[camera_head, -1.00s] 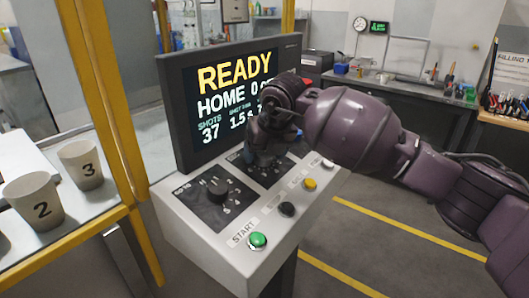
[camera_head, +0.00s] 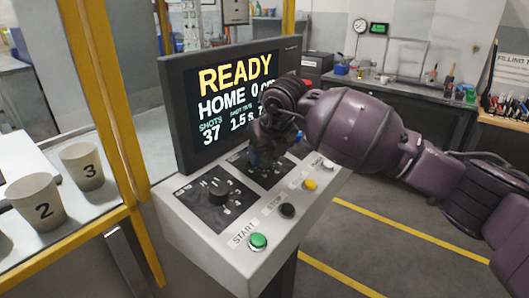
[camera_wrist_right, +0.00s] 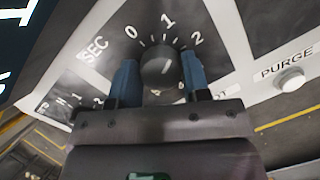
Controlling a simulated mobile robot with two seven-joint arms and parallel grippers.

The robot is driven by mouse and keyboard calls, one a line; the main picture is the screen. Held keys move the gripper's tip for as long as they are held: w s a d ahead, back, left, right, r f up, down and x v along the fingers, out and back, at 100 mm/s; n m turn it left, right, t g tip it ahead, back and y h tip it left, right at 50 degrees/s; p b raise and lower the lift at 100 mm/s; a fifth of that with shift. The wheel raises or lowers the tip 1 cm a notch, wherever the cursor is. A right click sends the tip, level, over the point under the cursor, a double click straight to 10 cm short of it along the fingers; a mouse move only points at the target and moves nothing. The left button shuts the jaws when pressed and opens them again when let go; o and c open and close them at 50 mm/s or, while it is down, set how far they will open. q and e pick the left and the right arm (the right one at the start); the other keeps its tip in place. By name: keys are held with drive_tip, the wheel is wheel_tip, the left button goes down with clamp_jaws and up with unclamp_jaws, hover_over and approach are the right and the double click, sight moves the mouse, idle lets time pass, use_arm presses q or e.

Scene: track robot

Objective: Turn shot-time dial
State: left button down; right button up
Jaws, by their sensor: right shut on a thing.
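The shot-time dial (camera_wrist_right: 160,68) is a round dark knob on a black plate marked SEC with 0, 1 and 2 around it. It sits between the two blue fingers of my right gripper (camera_wrist_right: 160,80), which is shut on it from both sides. In the head view my right gripper (camera_head: 268,155) reaches down onto the rear dial plate and hides the knob. The screen (camera_head: 232,100) reads READY, HOME, SHOTS 37 and a shot time of 1.5 s; its right part is covered by my wrist. My left gripper is not in view.
A second black dial (camera_head: 218,192) stands to the left on the same console (camera_head: 190,230). Green (camera_head: 258,241), black (camera_head: 287,209) and yellow (camera_head: 310,184) buttons line the front edge. The white PURGE button (camera_wrist_right: 290,78) is near. Numbered cups (camera_head: 82,165) stand at left.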

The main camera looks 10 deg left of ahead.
drive_tip(key=n, duration=0.2)
drive_tip(key=shift+n, duration=0.3)
drive_tip(key=n, duration=0.3)
drive_tip(key=shift+n+g+y, duration=0.3)
drive_tip(key=shift+y, duration=0.1)
drive_tip(key=n, duration=0.3)
drive_tip(key=shift+f, duration=0.1)
drive_tip(key=shift+n+g+y+b, duration=0.3)
drive_tip(key=shift+n+g+b, duration=0.15)
drive_tip(key=shift+n, duration=1.15)
drive_tip(key=o, duration=0.9)
